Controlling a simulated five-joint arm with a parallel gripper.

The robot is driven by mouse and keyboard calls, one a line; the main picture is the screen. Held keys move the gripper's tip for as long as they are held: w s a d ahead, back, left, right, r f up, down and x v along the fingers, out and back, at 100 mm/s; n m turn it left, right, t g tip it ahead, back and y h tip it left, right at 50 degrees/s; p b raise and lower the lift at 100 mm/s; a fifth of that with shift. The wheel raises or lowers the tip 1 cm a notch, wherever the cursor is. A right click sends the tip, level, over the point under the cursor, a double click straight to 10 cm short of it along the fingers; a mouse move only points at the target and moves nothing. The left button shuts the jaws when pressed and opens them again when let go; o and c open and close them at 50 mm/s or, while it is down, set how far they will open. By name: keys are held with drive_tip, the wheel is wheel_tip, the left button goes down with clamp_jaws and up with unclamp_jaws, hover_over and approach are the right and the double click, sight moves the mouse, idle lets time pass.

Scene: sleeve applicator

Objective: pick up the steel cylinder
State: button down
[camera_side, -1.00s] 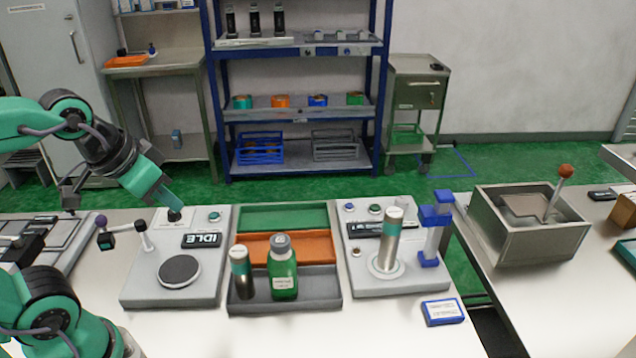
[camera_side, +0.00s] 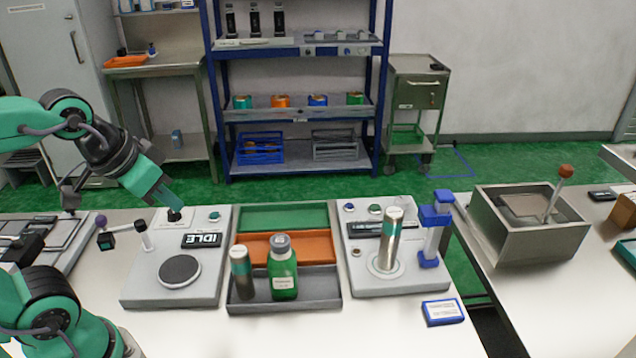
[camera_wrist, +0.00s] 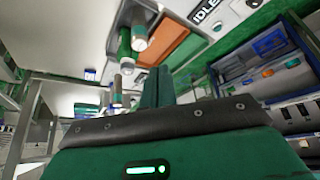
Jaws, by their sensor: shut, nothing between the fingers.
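One steel cylinder (camera_side: 390,240) with a teal band and white cap stands upright on the round seat of the right station. A second, shorter banded cylinder (camera_side: 241,272) stands in the grey tray (camera_side: 315,304), left of a green bottle (camera_side: 283,272). In the wrist view the tray cylinder (camera_wrist: 139,28) and the bottle (camera_wrist: 124,43) show at the top, beyond the fingers. My gripper (camera_side: 176,206) is above the back of the left station, well left of both cylinders. Its fingers (camera_wrist: 155,87) are together and empty.
The left station (camera_side: 140,285) has a dark round plate, an IDLE display (camera_side: 201,240) and a knobbed arm (camera_side: 140,228). Orange (camera_side: 317,250) and green (camera_side: 300,215) bins lie behind the tray. A blue clamp post (camera_side: 434,230) stands close right of the station cylinder.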

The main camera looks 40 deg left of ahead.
drive_tip(key=c, duration=0.9)
unclamp_jaws()
